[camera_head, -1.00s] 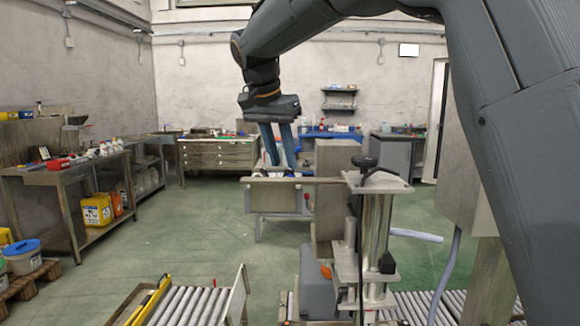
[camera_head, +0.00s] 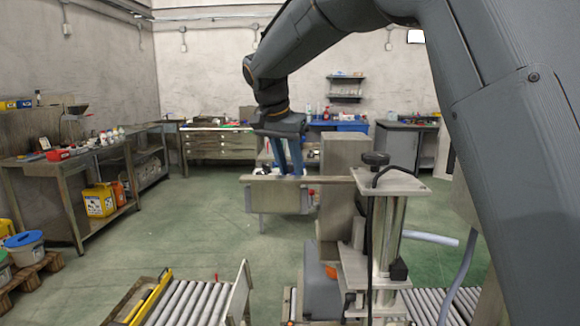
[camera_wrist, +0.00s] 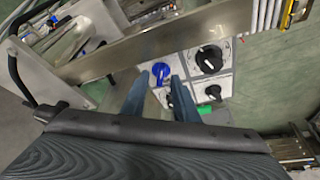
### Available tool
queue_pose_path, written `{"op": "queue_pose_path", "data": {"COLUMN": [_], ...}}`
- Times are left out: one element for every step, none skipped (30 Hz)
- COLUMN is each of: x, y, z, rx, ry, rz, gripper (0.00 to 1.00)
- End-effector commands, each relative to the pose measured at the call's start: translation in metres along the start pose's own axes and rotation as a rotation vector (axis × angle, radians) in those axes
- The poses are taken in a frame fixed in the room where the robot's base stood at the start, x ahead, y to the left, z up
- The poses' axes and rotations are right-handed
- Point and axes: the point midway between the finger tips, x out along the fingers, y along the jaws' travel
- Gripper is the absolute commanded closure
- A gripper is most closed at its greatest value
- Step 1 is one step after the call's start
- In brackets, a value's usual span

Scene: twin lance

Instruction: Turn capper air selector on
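In the wrist view, a control panel (camera_wrist: 222,80) carries a large black rotary knob (camera_wrist: 209,58) on a white plate, a blue knob (camera_wrist: 160,71), a smaller black knob (camera_wrist: 170,101) and a green control (camera_wrist: 213,91). I cannot read any label, so I cannot tell which is the capper air selector. My gripper (camera_wrist: 162,82) points down at the panel, open, with its two blue fingers apart. The blue knob and smaller black knob show between the fingers; contact cannot be told. In the head view my gripper (camera_head: 290,172) is above the panel's box (camera_head: 278,199).
A long metal bar (camera_wrist: 125,55) runs beside the panel. A steel column with a black knob (camera_head: 376,158) and a grey block (camera_head: 343,165) stand right of my gripper. Roller conveyors (camera_head: 190,303) lie in front.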

Motion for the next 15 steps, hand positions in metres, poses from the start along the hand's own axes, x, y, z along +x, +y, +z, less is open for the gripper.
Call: {"op": "queue_pose_path", "data": {"x": [0.0028, 0.0041, 0.0053, 0.0059, 0.0063, 0.0065, 0.0065, 0.0064, 0.0063, 0.0063, 0.0063, 0.0063, 0.0062, 0.0062, 0.0062], "y": [0.0001, -0.0001, -0.0004, -0.0005, -0.0006, -0.0008, -0.0010, -0.0011, -0.0011, -0.0011, -0.0011, -0.0011, -0.0011, -0.0011, -0.0011], "z": [0.0002, 0.0003, 0.0005, 0.0006, 0.0007, 0.0009, 0.0011, 0.0013, 0.0014, 0.0014, 0.0014, 0.0014, 0.0014, 0.0014, 0.0014], "rx": [0.000, -0.001, -0.001, -0.001, -0.002, -0.002, -0.002, -0.003, -0.003, -0.003, -0.003, -0.003, -0.003, -0.003, -0.003], "ry": [0.000, 0.000, 0.000, 0.001, 0.001, 0.001, 0.001, 0.001, 0.001, 0.001, 0.001, 0.001, 0.001, 0.001, 0.001], "rz": [0.000, 0.000, -0.001, -0.001, -0.002, -0.002, -0.002, -0.002, -0.002, -0.002, -0.002, -0.002, -0.002, -0.002, -0.002], "gripper": [0.73, 0.73, 0.73, 0.73, 0.73, 0.73, 0.73, 0.73, 0.73, 0.73, 0.73, 0.79, 0.84, 0.90, 0.96]}}
